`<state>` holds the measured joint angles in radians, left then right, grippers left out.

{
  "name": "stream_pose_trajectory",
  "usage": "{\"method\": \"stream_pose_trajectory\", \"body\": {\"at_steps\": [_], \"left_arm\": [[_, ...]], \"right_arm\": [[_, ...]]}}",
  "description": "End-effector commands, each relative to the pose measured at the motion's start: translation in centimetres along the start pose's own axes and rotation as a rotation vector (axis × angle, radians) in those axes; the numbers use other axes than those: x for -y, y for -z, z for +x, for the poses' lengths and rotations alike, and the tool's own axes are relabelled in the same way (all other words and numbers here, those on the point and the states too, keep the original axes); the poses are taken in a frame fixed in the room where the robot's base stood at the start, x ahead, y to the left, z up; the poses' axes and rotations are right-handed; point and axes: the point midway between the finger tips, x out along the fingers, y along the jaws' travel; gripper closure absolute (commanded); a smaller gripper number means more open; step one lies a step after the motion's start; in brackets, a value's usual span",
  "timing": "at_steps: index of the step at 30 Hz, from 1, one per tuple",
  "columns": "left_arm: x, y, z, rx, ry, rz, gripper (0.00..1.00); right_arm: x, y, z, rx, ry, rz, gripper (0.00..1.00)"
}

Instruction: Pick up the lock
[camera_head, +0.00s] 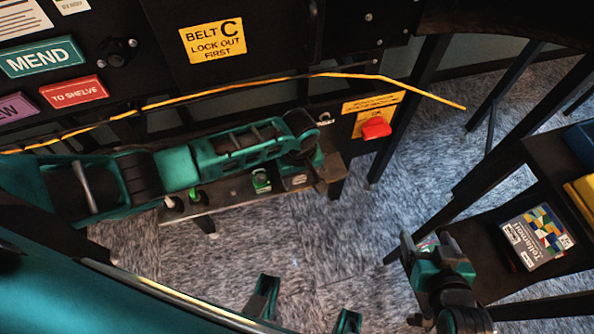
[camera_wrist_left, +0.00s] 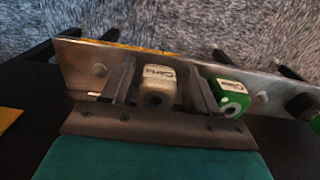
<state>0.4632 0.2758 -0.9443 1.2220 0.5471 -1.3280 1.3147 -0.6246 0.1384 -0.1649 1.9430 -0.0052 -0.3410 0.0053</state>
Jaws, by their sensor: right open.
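A pale lock (camera_wrist_left: 157,88) with a dark handwritten label sits at the metal rail in the left wrist view, between the fingers of my left gripper (camera_wrist_left: 158,88). The fingers lie close on both sides of it; I cannot tell whether they press on it. A green lock (camera_wrist_left: 228,97) with a white label hangs just right of the right finger. The green lock also shows in the head view (camera_head: 261,181), below my left arm. My left gripper (camera_head: 322,168) is at the rail's right end there. My right gripper (camera_head: 428,248) is open at the lower right, away from the rail.
A red button (camera_head: 376,128) on a yellow plate is right of the left gripper. A yellow cord (camera_head: 250,82) runs across above the arm. A dark shelf (camera_head: 480,270) with a boxed game (camera_head: 537,236) stands at the right. Carpet (camera_head: 400,180) lies open between.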

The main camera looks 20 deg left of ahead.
Motion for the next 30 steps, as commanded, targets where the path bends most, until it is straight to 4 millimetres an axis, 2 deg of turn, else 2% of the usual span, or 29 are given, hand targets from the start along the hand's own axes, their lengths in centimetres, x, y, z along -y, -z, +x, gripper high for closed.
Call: {"method": "stream_pose_trajectory", "body": {"at_steps": [2,12,23,30], "left_arm": [[0.0,0.0,0.0,0.000,0.000,0.000,0.49],[0.0,0.0,0.0,0.000,0.000,0.000,0.82],[0.0,0.0,-0.5,-0.001,-0.001,0.000,0.82],[-0.1,0.0,-3.3,0.000,-0.002,0.000,0.82]], "right_arm": [[0.0,0.0,0.0,-0.001,0.000,-0.001,0.24],[-0.1,0.0,0.0,-0.002,0.000,-0.005,0.24],[-0.2,0.3,-0.2,-0.003,-0.001,-0.005,0.24],[-0.2,1.2,-0.8,-0.005,-0.002,-0.006,0.24]]}}
